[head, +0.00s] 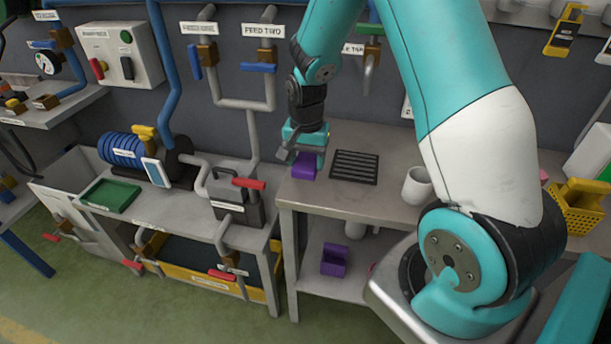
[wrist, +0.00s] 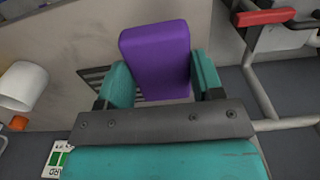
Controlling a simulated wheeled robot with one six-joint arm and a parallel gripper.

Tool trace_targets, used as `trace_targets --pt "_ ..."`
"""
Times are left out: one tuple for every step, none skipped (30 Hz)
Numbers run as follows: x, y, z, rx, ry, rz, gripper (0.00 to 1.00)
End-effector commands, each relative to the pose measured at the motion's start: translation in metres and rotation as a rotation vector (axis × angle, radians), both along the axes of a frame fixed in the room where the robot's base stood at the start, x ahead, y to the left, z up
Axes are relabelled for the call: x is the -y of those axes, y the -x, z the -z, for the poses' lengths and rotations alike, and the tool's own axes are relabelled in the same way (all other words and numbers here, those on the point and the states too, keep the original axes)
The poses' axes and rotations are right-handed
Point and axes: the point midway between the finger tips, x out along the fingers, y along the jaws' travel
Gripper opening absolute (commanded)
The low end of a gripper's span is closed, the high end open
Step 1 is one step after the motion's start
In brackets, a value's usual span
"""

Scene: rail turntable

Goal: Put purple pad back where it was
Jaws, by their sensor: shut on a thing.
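The purple pad (wrist: 157,58) is a rounded block held between the teal fingers of my gripper (wrist: 162,80) in the wrist view. In the head view my gripper (head: 305,150) points down over the left end of the grey table (head: 385,204), with the purple pad (head: 303,168) below its fingers. The pad is left of the black slotted grate (head: 354,167). I cannot tell whether the pad touches the tabletop.
A white mug (head: 417,186) stands on the table right of the grate. A purple holder (head: 334,262) sits on the lower shelf. A red-handled grey box (head: 237,204) stands on the bench to the left. Pipes marked FEED TWO (head: 264,31) run down the wall behind.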

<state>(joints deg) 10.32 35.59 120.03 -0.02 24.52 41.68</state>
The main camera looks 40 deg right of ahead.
Motion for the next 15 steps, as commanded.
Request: trace_targets --pt "0.000 0.001 0.009 -0.004 -0.001 0.000 0.42" --pt "0.000 0.001 0.013 -0.003 0.000 0.001 0.42" --pt "0.001 0.000 0.018 -0.003 0.000 0.001 0.42" --pt "0.001 0.000 0.020 -0.001 -0.001 0.001 0.42" --pt "0.001 0.000 0.022 0.000 0.000 0.001 0.42" --pt "0.001 0.000 0.025 -0.001 0.000 0.002 0.42" --pt "0.001 0.000 0.028 -0.001 0.000 0.002 0.42" --pt "0.001 0.001 0.031 -0.001 0.000 0.002 0.42" --pt "0.001 0.001 0.038 -0.003 0.000 0.002 0.42" --pt "0.001 0.001 0.042 -0.003 0.000 0.002 0.42" --pt "0.001 0.001 0.047 -0.003 0.000 0.002 0.42" --pt "0.002 0.001 0.053 -0.003 0.000 0.003 0.42" --pt "0.002 0.001 0.056 -0.002 -0.001 0.003 0.42" --pt "0.002 0.000 0.059 -0.001 -0.001 0.003 0.42" --pt "0.002 0.000 0.061 0.000 0.000 0.003 0.42"
